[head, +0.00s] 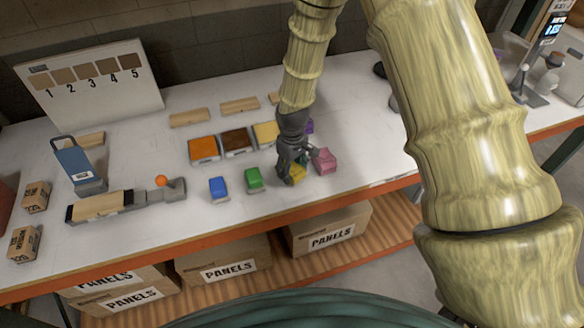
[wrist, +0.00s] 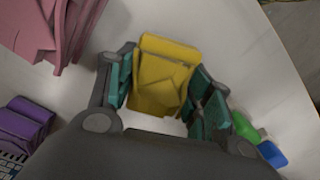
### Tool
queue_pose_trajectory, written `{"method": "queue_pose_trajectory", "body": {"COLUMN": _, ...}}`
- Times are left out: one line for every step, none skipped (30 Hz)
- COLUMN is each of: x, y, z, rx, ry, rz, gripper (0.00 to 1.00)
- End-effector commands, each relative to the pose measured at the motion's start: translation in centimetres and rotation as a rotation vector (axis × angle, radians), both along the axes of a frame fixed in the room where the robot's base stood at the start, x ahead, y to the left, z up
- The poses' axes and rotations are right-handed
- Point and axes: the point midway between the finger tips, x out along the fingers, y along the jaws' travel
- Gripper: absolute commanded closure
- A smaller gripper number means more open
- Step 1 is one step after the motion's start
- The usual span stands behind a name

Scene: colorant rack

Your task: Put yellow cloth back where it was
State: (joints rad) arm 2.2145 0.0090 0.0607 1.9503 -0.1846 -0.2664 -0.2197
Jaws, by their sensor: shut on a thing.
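The yellow cloth (wrist: 162,75) is a folded bundle between the teal pads of my gripper (wrist: 160,90) in the wrist view. My gripper is shut on it. In the head view the yellow cloth (head: 297,172) shows low beside my gripper (head: 292,172), near the front part of the white table. Whether the cloth touches the table I cannot tell. A green cloth (head: 254,179) and a blue cloth (head: 218,188) lie to the left. A pink cloth (head: 324,161) is close on the right, and a purple cloth (head: 309,126) is behind, partly hidden by my gripper.
Orange (head: 204,149), dark brown (head: 237,141) and pale yellow (head: 266,132) trays stand behind the cloths. A clamp with a wood block (head: 100,206) and a numbered sample board (head: 92,85) are at the left.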

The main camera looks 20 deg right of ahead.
Motion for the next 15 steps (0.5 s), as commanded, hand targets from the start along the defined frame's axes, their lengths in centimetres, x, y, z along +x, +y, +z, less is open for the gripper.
{"method": "queue_pose_trajectory", "body": {"x": 0.00, "y": 0.00, "z": -0.01, "rx": 0.000, "ry": 0.000, "rz": 0.000, "gripper": 0.71}}
{"method": "queue_pose_trajectory", "body": {"x": 0.00, "y": 0.00, "z": -0.01, "rx": 0.000, "ry": 0.000, "rz": 0.000, "gripper": 0.71}}
{"method": "queue_pose_trajectory", "body": {"x": 0.00, "y": 0.00, "z": -0.01, "rx": 0.000, "ry": 0.000, "rz": 0.000, "gripper": 0.71}}
{"method": "queue_pose_trajectory", "body": {"x": 0.00, "y": 0.00, "z": -0.02, "rx": 0.000, "ry": 0.000, "rz": 0.000, "gripper": 0.71}}
{"method": "queue_pose_trajectory", "body": {"x": -0.01, "y": 0.00, "z": -0.06, "rx": 0.000, "ry": 0.000, "rz": 0.000, "gripper": 0.71}}
{"method": "queue_pose_trajectory", "body": {"x": -0.01, "y": 0.00, "z": -0.17, "rx": 0.000, "ry": 0.000, "rz": 0.000, "gripper": 0.71}}
{"method": "queue_pose_trajectory", "body": {"x": -0.02, "y": -0.01, "z": -0.25, "rx": 0.000, "ry": 0.000, "rz": 0.000, "gripper": 0.71}}
{"method": "queue_pose_trajectory", "body": {"x": -0.02, "y": 0.00, "z": -0.32, "rx": 0.000, "ry": 0.000, "rz": 0.000, "gripper": 0.71}}
{"method": "queue_pose_trajectory", "body": {"x": -0.01, "y": 0.00, "z": -0.28, "rx": 0.000, "ry": 0.000, "rz": 0.000, "gripper": 0.45}}
{"method": "queue_pose_trajectory", "body": {"x": -0.01, "y": 0.00, "z": -0.25, "rx": 0.000, "ry": 0.000, "rz": 0.000, "gripper": 0.40}}
{"method": "queue_pose_trajectory", "body": {"x": -0.01, "y": 0.00, "z": -0.25, "rx": 0.000, "ry": 0.000, "rz": 0.000, "gripper": 0.34}}
{"method": "queue_pose_trajectory", "body": {"x": -0.01, "y": 0.00, "z": -0.25, "rx": 0.000, "ry": 0.000, "rz": 0.000, "gripper": 0.27}}
{"method": "queue_pose_trajectory", "body": {"x": -0.01, "y": 0.00, "z": -0.25, "rx": 0.000, "ry": 0.000, "rz": 0.000, "gripper": 0.27}}
{"method": "queue_pose_trajectory", "body": {"x": -0.01, "y": 0.00, "z": -0.25, "rx": 0.000, "ry": 0.000, "rz": 0.000, "gripper": 0.27}}
{"method": "queue_pose_trajectory", "body": {"x": -0.01, "y": 0.00, "z": -0.25, "rx": 0.000, "ry": 0.000, "rz": 0.000, "gripper": 0.27}}
